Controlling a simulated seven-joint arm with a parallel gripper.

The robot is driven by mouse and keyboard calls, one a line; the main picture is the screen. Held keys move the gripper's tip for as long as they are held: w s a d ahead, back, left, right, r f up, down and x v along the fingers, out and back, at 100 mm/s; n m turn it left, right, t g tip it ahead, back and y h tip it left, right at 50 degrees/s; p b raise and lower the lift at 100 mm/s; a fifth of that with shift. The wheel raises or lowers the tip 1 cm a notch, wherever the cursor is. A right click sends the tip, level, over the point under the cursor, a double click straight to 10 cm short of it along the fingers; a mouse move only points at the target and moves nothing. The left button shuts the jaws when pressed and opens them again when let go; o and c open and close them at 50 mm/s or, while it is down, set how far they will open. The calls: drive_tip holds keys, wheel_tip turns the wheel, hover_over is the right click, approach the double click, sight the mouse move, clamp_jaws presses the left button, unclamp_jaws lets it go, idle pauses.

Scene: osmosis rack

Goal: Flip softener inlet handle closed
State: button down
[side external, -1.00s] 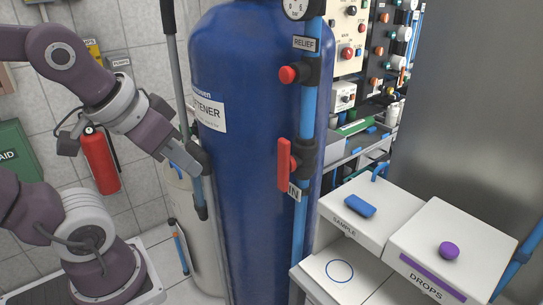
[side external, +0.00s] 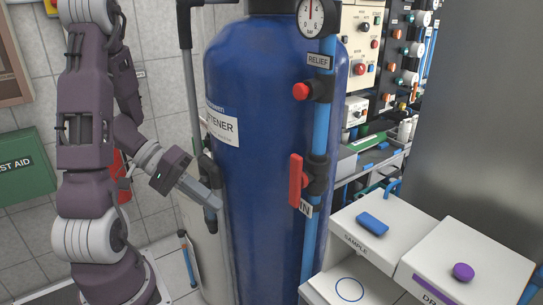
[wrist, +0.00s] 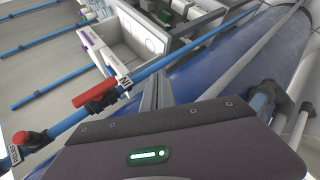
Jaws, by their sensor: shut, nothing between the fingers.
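The red inlet handle (side external: 296,180) sits on a dark valve on the blue vertical pipe, beside the "IN" label (side external: 306,209). The handle stands upright, parallel to the pipe. In the wrist view the handle (wrist: 95,94) lies left of my fingers, roughly along the pipe. The blue softener tank (side external: 270,150) stands behind the pipe. My gripper (side external: 217,203) is shut and empty at the tank's left side, left of and slightly lower than the handle in the side view, and apart from it. Its fingers (wrist: 155,92) also show in the wrist view.
A red relief knob (side external: 301,91) and a gauge (side external: 316,17) are higher on the pipe. A grey pipe (side external: 190,90) runs at the tank's left. White boxes, "SAMPLE" (side external: 375,236) and drops (side external: 470,262), stand at the right.

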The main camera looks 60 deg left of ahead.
wheel_tip(320, 180, up, 4)
drive_tip(key=w+d+r+n+t+h, duration=0.1)
drive_tip(key=d+t+h, duration=0.1)
drive_tip(key=n+t+h, duration=0.1)
drive_tip(key=t+h, duration=0.2)
drive_tip(key=t, duration=0.1)
approach(272, 156)
drive_tip(key=s+d+r, duration=0.3)
drive_tip(key=shift+w+d+f, duration=0.1)
drive_tip(key=shift+w+d, duration=0.05)
drive_tip(key=x, duration=1)
drive_tip(key=shift+w+f, duration=0.1)
drive_tip(key=shift+f, duration=0.2)
drive_tip(key=shift+y, duration=0.3)
drive_tip(key=shift+d+r+m+g+y, duration=0.2)
drive_tip(key=shift+m+g+y, duration=0.2)
drive_tip(key=shift+g, duration=0.2)
